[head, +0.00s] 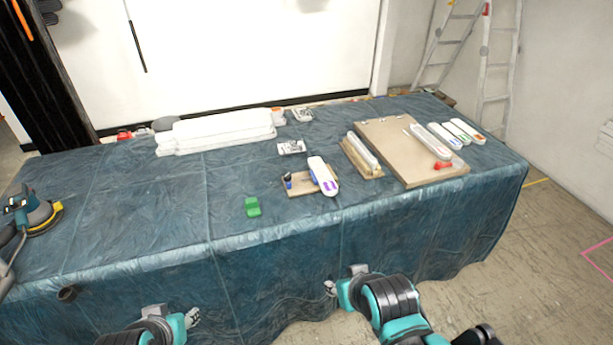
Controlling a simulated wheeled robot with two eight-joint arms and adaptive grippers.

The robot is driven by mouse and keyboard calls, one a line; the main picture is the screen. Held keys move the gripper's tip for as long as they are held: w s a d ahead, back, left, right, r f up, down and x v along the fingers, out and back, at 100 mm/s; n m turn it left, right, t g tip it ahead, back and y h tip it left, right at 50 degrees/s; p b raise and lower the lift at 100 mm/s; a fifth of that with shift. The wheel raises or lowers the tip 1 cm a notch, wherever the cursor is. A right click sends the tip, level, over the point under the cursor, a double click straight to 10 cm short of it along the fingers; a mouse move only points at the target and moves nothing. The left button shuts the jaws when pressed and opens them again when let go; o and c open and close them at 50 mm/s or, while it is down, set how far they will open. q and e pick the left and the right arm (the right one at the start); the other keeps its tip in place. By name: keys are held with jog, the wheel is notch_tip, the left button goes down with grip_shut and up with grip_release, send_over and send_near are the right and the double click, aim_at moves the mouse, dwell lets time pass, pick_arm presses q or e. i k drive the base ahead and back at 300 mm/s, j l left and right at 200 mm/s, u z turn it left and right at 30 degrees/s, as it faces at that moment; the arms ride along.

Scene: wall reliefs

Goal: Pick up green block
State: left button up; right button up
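The green block (252,207) lies on the blue-covered table (150,225), near the middle of its front part. My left gripper (193,317) is at the bottom of the head view, in front of the table and apart from the block. My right gripper (330,288) is also in front of the table, to the right of and nearer than the block. Neither gripper touches the block. Both are small in the picture, and their finger gaps are not clear. I see nothing held in either.
Further right lies a large brown board (398,150). White stacked pieces (215,130) lie at the back. A sander (38,215) stands at the left. The cloth around the block is clear.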

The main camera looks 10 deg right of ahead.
aim_at(251, 205)
jog(key=u, duration=0.65)
jog(key=i+l+u, duration=0.1)
jog(key=l+u, duration=0.3)
jog(key=i+l+u, duration=0.1)
jog(key=l+u, duration=0.55)
jog(key=u, duration=0.15)
jog(key=l+u, duration=0.4)
jog(key=k+l, duration=0.15)
jog(key=l, duration=0.25)
